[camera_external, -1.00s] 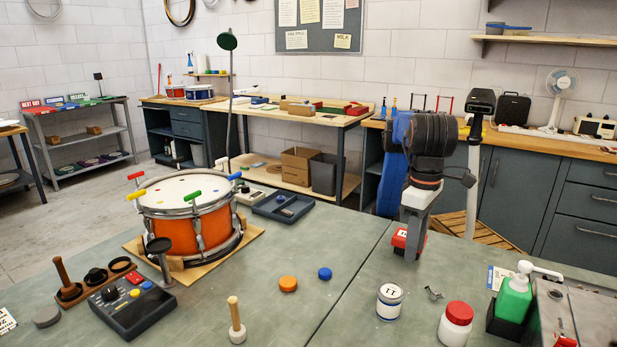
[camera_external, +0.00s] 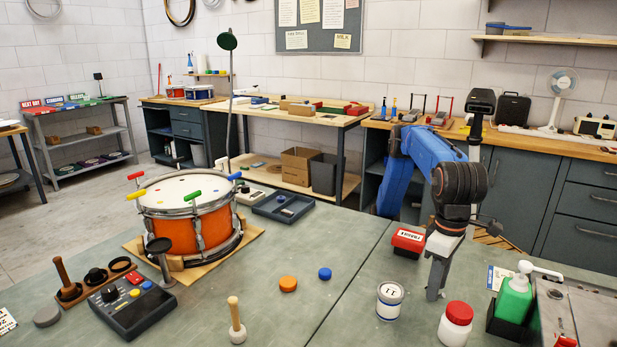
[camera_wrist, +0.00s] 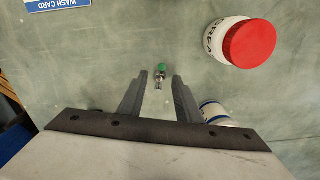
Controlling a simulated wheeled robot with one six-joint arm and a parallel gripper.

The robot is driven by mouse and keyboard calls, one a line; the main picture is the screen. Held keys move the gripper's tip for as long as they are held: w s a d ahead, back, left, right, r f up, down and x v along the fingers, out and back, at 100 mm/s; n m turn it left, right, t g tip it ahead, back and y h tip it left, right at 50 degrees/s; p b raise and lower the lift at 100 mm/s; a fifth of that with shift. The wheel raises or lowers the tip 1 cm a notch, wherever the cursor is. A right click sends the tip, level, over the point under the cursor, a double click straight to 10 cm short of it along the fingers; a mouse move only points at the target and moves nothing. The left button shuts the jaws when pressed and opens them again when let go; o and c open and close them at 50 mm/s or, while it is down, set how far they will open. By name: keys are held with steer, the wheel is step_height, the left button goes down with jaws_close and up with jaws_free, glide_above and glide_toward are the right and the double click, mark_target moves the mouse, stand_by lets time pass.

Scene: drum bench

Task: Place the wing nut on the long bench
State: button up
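A small metal piece with a green end, which looks like the wing nut (camera_wrist: 160,76), lies on the grey-green worktop in the wrist view. My gripper (camera_wrist: 160,80) is open, its two fingers on either side of the piece with gaps between. In the external view my gripper (camera_external: 433,295) points down at the worktop between the white can and the red-capped jar, and it hides the wing nut there. Wood-topped benches stand along the back wall: a long counter (camera_external: 585,152) at right and a bench (camera_external: 330,118) in the middle. Which is the long bench is not marked.
The red-capped jar (camera_external: 456,322) and white can (camera_external: 390,302) stand close to my gripper. A red box (camera_external: 408,241) is behind it, a green pump bottle (camera_external: 514,298) to its right. An orange drum (camera_external: 190,222) fills the left. The worktop (camera_external: 330,260) has free room mid-table.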

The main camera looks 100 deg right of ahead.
steer(key=shift+f, duration=0.15)
jaws_close()
